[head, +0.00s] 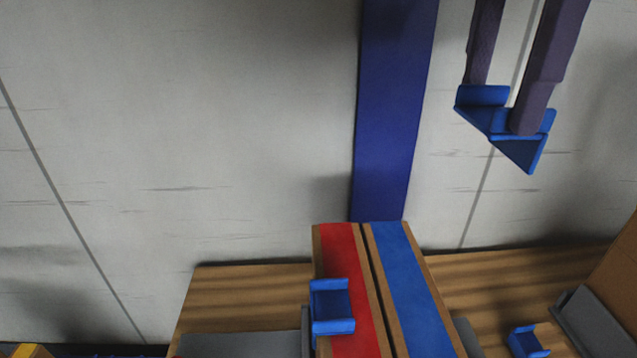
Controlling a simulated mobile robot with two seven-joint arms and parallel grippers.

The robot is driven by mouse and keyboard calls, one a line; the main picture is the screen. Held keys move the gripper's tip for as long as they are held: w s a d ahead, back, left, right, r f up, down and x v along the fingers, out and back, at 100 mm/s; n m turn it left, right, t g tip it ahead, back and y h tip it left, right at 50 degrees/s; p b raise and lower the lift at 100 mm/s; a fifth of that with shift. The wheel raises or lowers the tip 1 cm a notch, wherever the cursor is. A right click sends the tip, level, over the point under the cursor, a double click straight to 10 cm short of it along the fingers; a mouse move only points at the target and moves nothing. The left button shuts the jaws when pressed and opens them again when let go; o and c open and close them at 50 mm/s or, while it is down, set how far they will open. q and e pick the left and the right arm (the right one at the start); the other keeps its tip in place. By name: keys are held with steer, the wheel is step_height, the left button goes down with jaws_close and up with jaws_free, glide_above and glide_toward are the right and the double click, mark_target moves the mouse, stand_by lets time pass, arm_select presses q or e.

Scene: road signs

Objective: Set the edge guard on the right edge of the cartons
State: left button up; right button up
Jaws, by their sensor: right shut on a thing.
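My right gripper (503,105) hangs at the upper right, its two dark fingers shut on a blue angled edge guard (521,151). The guard is held clear in the air, up and to the right of the cartons. Two brown cartons stand side by side at the bottom middle, one with a red top strip (343,250) and one with a blue top strip (405,285). Another blue edge guard (332,307) sits on the left edge of the red-topped carton. The right edge of the blue-topped carton shows bare. My left gripper is not in view.
Another blue guard piece (527,342) lies at the bottom right, beside a grey part (592,322). A wooden slatted surface (250,290) spreads on both sides of the cartons. A dark blue upright band (393,110) stands behind them against the pale wall.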

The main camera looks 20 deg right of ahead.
mark_target(488, 119)
steer(key=f+b, duration=0.2)
steer(key=f, duration=0.3)
steer(key=shift+a+f, duration=0.1)
steer(key=shift+a, duration=0.1)
step_height(488, 119, down, 14)
steer(key=shift+d+f, duration=0.1)
steer(key=shift+f, duration=0.15)
steer(key=shift+f, duration=0.1)
steer(key=shift+f, duration=0.4)
steer(key=shift+f+b, duration=0.1)
steer(key=shift+b, duration=0.2)
